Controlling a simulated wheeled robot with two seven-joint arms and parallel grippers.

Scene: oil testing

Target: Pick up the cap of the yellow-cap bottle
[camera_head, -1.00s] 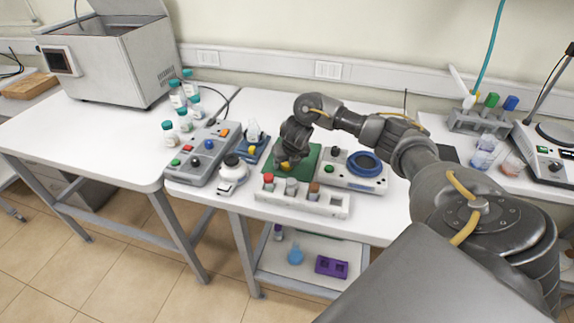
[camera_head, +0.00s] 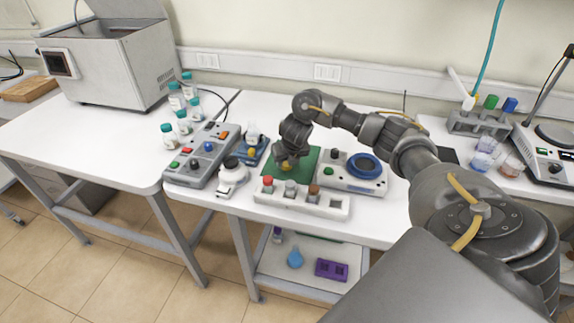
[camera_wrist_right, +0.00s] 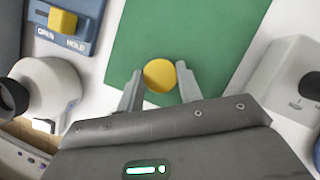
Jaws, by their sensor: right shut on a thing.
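The round yellow cap (camera_wrist_right: 159,75) shows from above in the right wrist view, between the two fingers of my right gripper (camera_wrist_right: 160,84). The gripper is shut on it. In the head view my right gripper (camera_head: 287,163) is low over the green mat (camera_head: 304,157), with a bit of yellow at its fingertips. The bottle body under the cap is hidden in the wrist view. I cannot tell whether the cap is on the bottle or raised from it. My left gripper is not in view.
A white rack (camera_head: 335,205) with red, grey and brown tops stands in front of the mat. A device with a blue ring (camera_head: 364,165) is to the right.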

